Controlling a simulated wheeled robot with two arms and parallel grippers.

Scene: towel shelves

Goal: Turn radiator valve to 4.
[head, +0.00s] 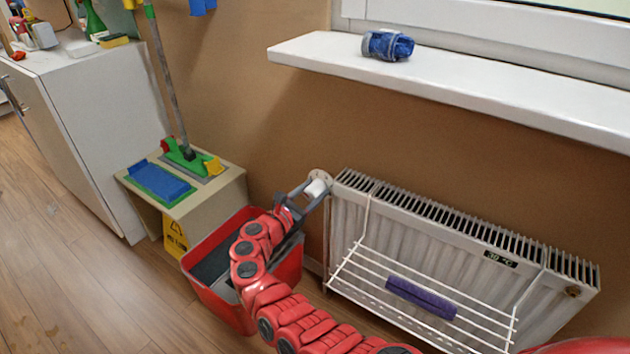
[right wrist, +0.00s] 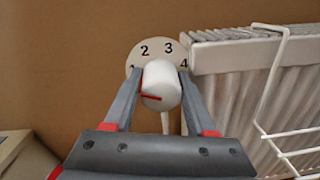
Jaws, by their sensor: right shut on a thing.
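The radiator valve has a white knob (right wrist: 161,85) in front of a round pale dial plate (right wrist: 152,53) with the numbers 2, 3 and 4 showing. The rest of the dial is hidden by the knob and the fingers. A red mark on the knob lies nearly level, on its left lower face, not toward the 4. My right gripper (right wrist: 160,92) is shut on the knob, one finger on each side. In the head view the knob (head: 316,188) sits at the radiator's left end, between the fingers of my right gripper (head: 314,194). My left gripper is not in view.
The white radiator (head: 450,245) has a display reading about 30 °C and a wire rack with a purple cloth (head: 421,298). A red bin (head: 215,296) stands below my right arm. A windowsill (head: 470,84) with a blue rolled item (head: 387,45) juts out above.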

